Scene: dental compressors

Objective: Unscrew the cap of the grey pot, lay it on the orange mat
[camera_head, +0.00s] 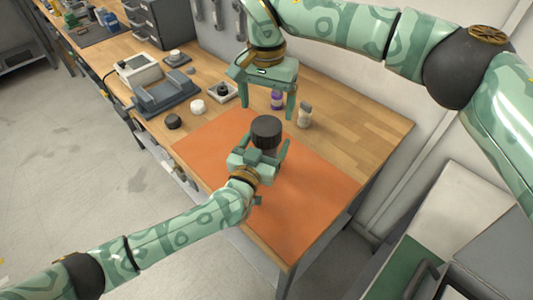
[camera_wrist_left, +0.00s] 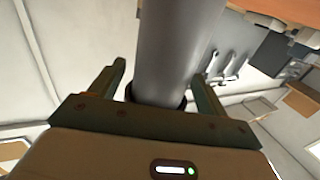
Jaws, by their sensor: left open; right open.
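The grey pot (camera_head: 270,152) stands at the orange mat (camera_head: 310,190), with its ribbed black cap (camera_head: 266,129) on top. My left gripper (camera_head: 266,147) is open, with its fingers on either side of the pot's body below the cap. In the left wrist view the grey pot (camera_wrist_left: 178,50) is a smooth cylinder between the fingers (camera_wrist_left: 162,82), with gaps showing beside it. My right gripper (camera_head: 265,112) is open and empty, its fingers pointing down just above and behind the cap. The lower part of the pot is hidden by my left gripper in the head view.
A purple bottle (camera_head: 277,100) and a pale jar with a grey-brown top (camera_head: 305,114) stand behind the mat. The mat's right part is bare.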

